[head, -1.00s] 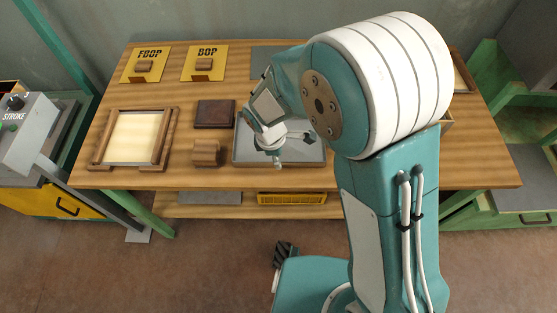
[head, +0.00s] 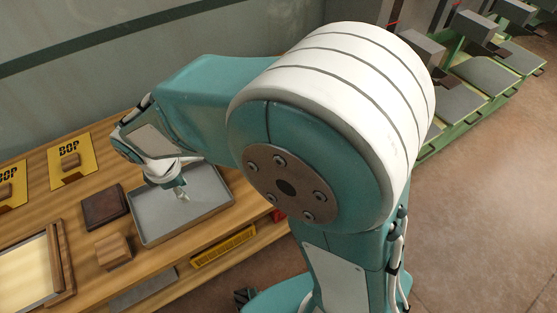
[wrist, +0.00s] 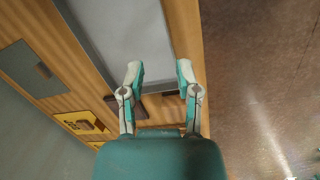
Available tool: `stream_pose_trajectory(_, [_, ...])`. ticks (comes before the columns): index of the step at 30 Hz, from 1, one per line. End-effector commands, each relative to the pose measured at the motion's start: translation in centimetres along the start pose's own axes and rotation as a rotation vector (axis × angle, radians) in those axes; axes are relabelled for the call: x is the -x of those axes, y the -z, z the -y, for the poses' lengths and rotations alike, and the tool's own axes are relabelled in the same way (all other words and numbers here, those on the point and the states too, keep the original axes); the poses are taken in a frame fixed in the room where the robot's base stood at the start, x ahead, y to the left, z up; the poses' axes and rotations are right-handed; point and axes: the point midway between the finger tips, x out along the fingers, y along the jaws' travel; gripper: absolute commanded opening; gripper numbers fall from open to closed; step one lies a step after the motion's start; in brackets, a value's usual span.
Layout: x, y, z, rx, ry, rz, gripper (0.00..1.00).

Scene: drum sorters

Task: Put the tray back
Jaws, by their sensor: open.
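A shallow grey tray (head: 222,190) with a thin raised rim lies on the wooden bench, left of centre in the head view. It looks empty. My gripper (head: 181,194) hangs over the tray, pointing down; I cannot tell if it touches it. In the wrist view the two fingers of my gripper (wrist: 160,75) are apart with nothing held between them. The tray (wrist: 125,35) fills the upper middle there, with its rim running past the right finger.
Left of the tray are a dark brown block (head: 103,207), a lighter wooden block (head: 113,250) and a wood-framed cream panel (head: 58,262). Open floor (head: 480,220) lies right.

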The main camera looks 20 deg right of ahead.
Motion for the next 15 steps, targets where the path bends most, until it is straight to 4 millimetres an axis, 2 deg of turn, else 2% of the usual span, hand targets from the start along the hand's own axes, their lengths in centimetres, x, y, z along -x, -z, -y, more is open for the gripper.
stream_pose_trajectory(1, [1.7,-2.3,-0.3,-0.103,-0.021,-0.024,0.43])
stream_pose_trajectory(3, [3.4,-5.0,-0.3,-0.247,-0.042,-0.053,0.43])
stream_pose_trajectory(8, [6.8,-10.8,0.7,-0.569,-0.089,-0.120,0.43])
stream_pose_trajectory(15, [10.4,-18.2,4.2,-1.038,-0.163,-0.230,0.43])
